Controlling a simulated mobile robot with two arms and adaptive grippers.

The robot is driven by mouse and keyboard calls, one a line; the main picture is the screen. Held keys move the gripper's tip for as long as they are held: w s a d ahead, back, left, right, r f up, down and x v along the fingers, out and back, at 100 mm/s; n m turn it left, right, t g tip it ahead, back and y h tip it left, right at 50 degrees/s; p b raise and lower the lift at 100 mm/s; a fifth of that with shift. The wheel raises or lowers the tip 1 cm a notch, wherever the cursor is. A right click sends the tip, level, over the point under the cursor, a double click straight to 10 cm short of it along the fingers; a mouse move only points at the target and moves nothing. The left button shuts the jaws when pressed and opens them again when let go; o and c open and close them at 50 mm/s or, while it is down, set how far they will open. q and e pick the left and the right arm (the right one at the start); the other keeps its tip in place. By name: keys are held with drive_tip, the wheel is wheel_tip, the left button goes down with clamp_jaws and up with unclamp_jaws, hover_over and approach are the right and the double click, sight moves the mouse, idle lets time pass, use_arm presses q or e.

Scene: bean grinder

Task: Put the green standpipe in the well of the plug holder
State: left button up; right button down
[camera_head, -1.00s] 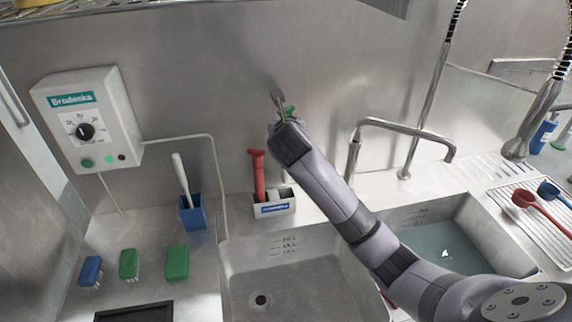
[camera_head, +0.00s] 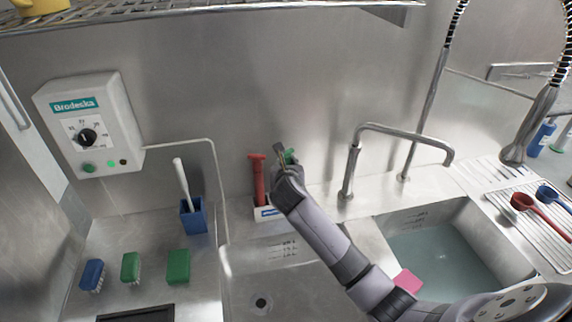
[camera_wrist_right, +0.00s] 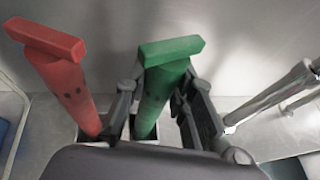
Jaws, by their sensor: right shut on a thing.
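The green standpipe (camera_wrist_right: 163,80) stands upright between the fingers of my right gripper (camera_wrist_right: 155,105) in the right wrist view. My right gripper is shut on it. In the head view my right gripper (camera_head: 283,160) hides most of the pipe; only a bit of green (camera_head: 291,156) shows. The plug holder (camera_head: 263,214) is a white box against the back wall, partly behind my arm. The pipe's lower end appears at or in the holder's right well (camera_wrist_right: 144,134); its depth is hidden. The red standpipe (camera_head: 258,181) stands in the left well. My left gripper is not in view.
An empty sink (camera_head: 285,285) lies in front of the holder, and a water-filled sink (camera_head: 450,255) is to the right. A tap (camera_head: 352,165) stands right of my gripper. A blue brush pot (camera_head: 194,216) and several brushes are at the left.

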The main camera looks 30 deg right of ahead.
drive_tip(key=c, duration=1.4)
unclamp_jaws()
drive_tip(key=shift+o, duration=0.2)
drive_tip(key=b+v, duration=0.1)
drive_tip(key=v, duration=1.1)
drive_tip(key=shift+f, duration=0.1)
